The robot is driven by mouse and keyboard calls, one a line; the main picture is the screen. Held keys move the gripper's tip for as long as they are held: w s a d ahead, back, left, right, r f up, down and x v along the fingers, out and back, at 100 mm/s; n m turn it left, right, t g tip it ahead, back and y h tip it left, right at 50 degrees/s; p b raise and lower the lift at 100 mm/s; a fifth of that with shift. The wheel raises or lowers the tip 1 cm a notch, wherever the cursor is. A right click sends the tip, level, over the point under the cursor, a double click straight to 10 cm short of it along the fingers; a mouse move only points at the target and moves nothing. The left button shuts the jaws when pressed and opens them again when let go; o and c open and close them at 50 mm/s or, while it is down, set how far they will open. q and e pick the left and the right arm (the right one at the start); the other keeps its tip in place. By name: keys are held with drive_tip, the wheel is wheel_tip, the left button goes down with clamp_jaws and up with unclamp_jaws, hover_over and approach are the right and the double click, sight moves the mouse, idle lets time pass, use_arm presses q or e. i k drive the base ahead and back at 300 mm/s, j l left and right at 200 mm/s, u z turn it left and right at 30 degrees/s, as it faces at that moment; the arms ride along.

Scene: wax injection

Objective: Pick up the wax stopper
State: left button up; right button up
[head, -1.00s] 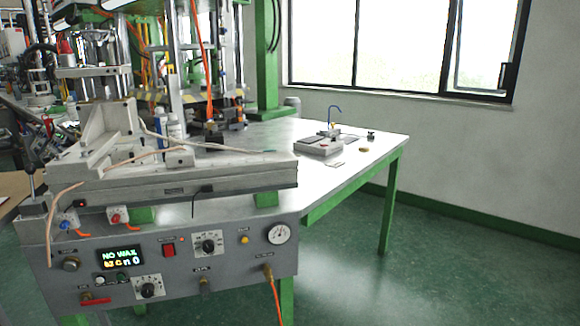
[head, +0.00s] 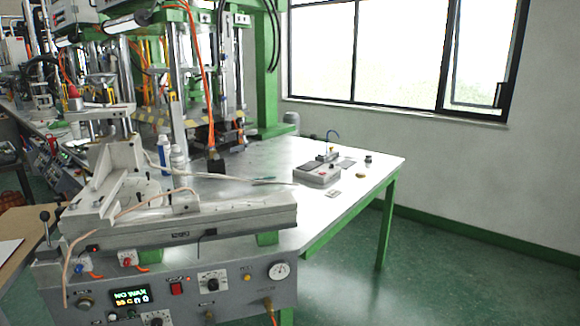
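I cannot tell for sure which thing is the wax stopper. Small things lie at the far right end of the metal table (head: 340,210): a small dark knob-like piece (head: 368,160), a small gold-coloured round piece (head: 361,177) and a small pale flat piece (head: 334,194). They are too small to make out well. Neither of my grippers is in view.
The wax injection machine (head: 195,279) with its lit display (head: 131,298) fills the lower left. Open green floor lies at the right.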

sight(74, 93)
drive_tip(key=i+u, duration=0.1)
drive_tip(key=u, duration=0.85)
drive_tip(key=i+u, duration=0.15)
drive_tip(key=u, duration=0.35)
drive_tip(key=l+u, duration=0.15)
drive_tip(key=u, duration=0.35)
drive_tip(key=i+l+u, duration=0.1)
drive_tip(key=u, duration=0.4)
